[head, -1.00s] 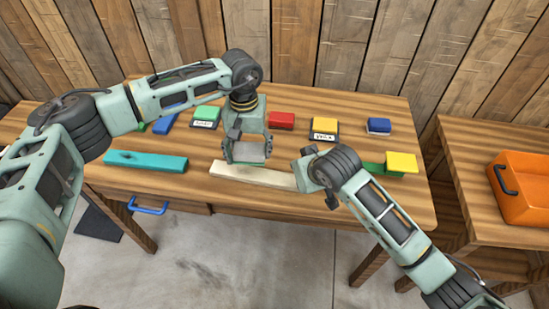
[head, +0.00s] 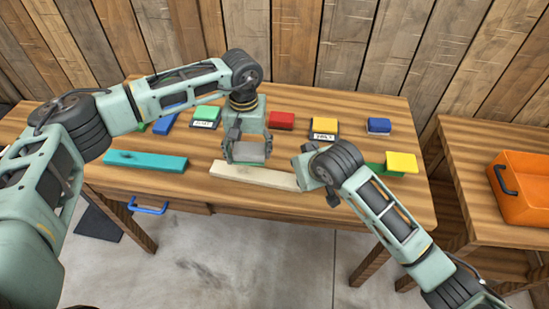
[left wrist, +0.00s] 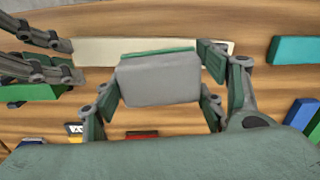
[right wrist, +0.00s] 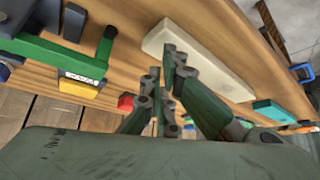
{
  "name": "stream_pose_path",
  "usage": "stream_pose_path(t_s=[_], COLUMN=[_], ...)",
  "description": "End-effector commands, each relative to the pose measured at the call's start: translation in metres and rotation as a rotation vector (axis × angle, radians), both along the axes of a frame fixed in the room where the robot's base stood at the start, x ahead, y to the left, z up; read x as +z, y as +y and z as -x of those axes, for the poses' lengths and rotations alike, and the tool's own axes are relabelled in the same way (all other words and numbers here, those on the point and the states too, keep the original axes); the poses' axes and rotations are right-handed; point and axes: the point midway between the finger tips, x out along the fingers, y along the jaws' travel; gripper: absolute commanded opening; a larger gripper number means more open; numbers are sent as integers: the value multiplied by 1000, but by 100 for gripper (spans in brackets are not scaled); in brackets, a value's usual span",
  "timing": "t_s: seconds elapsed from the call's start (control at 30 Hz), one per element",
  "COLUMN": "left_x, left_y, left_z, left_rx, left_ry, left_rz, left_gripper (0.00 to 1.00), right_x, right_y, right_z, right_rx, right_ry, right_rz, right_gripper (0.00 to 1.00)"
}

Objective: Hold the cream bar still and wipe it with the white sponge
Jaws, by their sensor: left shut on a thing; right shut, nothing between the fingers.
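The cream bar (head: 262,176) lies flat near the front of the table. It also shows in the left wrist view (left wrist: 98,50) and the right wrist view (right wrist: 205,58). My left gripper (head: 248,150) points down over the bar's left part and is shut on the white sponge (left wrist: 160,78), a pale block with a green edge. The sponge covers part of the bar in the left wrist view; I cannot tell whether they touch. My right gripper (right wrist: 167,68) is shut and empty at the bar's right end; whether it touches the bar is unclear.
A teal bar (head: 145,161) lies to the left. A yellow block (head: 401,162) sits on a green piece (head: 373,169) to the right. Several coloured blocks, including a red one (head: 281,120), stand behind. An orange bin (head: 522,190) stands on the side table.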

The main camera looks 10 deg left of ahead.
Motion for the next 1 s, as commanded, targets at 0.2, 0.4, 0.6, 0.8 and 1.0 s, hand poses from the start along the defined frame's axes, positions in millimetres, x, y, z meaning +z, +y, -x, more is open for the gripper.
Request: stream_pose_path(t_s=[0.2,0.4,0.6,0.8,1.0], left_x=[0,0,0,0,0], left_y=[0,0,0,0,0], left_z=[0,0,0,0,0], left_rx=[0,0,0,0,0], left_ry=[0,0,0,0,0], left_rz=[0,0,0,0,0], left_gripper=[45,45,45,45,45], right_x=[1,1,1,1,-4], right_y=[2,6,9,8,8], right_z=[-4,-15,-22,-22,-22], right_rx=[-1,0,1,0,-1], right_ry=[1,1,1,1,2], right_rz=[0,1,0,1,1], right_gripper=[0,0,0,0,0])
